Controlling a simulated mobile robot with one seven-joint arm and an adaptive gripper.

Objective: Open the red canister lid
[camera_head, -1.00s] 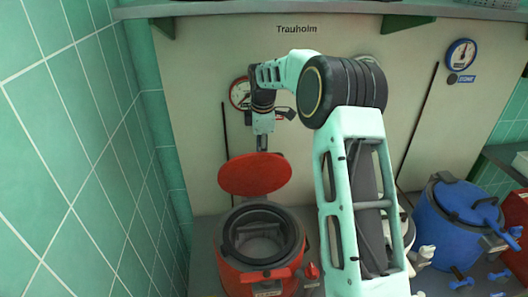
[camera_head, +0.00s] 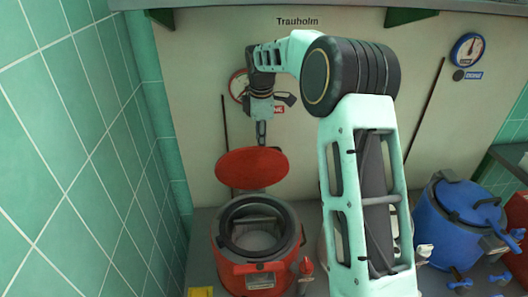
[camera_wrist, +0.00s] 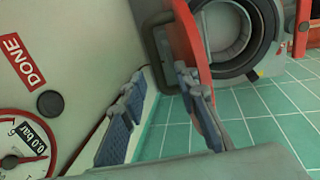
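The red canister (camera_head: 228,262) stands on the counter at lower centre in the head view, its grey-rimmed mouth uncovered. Its red lid (camera_head: 252,170) stands raised and tilted back behind the mouth. In the wrist view the lid (camera_wrist: 190,42) shows nearly edge-on, with a dark handle (camera_wrist: 147,45) on its left side and the open canister mouth (camera_wrist: 228,35) beyond. My gripper (camera_wrist: 162,118) is open, its blue-grey fingers apart. The right finger overlaps the lid's edge in the picture; I cannot tell whether they touch. In the head view the gripper is above the lid.
A blue canister (camera_head: 440,225) stands at the right, with another red one (camera_head: 517,230) at the edge. A pale panel (camera_head: 195,100) with gauges backs the counter. A gauge (camera_wrist: 20,145) and a DONE label (camera_wrist: 23,62) show in the wrist view. Green tiled wall (camera_head: 70,160) bounds the left.

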